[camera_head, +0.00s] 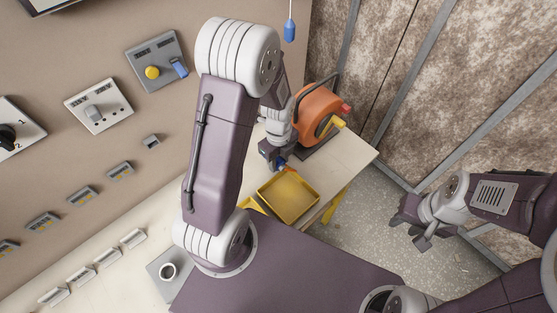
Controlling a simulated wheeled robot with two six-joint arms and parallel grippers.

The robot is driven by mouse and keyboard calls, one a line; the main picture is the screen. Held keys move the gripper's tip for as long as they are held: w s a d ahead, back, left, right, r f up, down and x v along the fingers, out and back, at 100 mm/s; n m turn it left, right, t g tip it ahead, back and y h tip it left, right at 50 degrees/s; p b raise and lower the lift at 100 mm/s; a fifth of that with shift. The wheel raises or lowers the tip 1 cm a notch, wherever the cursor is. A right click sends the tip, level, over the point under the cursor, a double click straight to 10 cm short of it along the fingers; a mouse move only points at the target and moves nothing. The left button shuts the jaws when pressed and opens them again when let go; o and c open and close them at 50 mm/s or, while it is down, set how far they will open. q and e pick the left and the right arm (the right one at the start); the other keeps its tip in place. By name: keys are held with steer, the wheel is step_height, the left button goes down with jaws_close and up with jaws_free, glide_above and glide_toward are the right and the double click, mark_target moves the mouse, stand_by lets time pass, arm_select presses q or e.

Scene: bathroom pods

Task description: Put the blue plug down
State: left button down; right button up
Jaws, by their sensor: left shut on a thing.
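My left gripper (276,158) is shut on the blue plug (282,161), just above the far side of the yellow tray (314,201). Only a small blue part of the plug shows; the jaws hide the rest. I cannot tell whether the plug touches the table (350,158). The tray's visible floor looks bare. My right gripper (408,228) is open and empty, out over the floor to the right of the table.
An orange reel (316,108) with a dark handle stands close behind the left gripper. A blue pendant (289,31) hangs at the top. Bare table lies right of the tray.

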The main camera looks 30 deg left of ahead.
mark_target(279, 161)
arm_select(q)
steer(key=shift+f+b, duration=0.3)
steer(key=shift+f, duration=0.15)
steer(key=c, duration=0.9)
jaws_free()
steer(key=shift+r, duration=0.1)
step_height(279, 161, up, 13)
steer(key=p, duration=0.1)
steer(key=shift+p, duration=0.35)
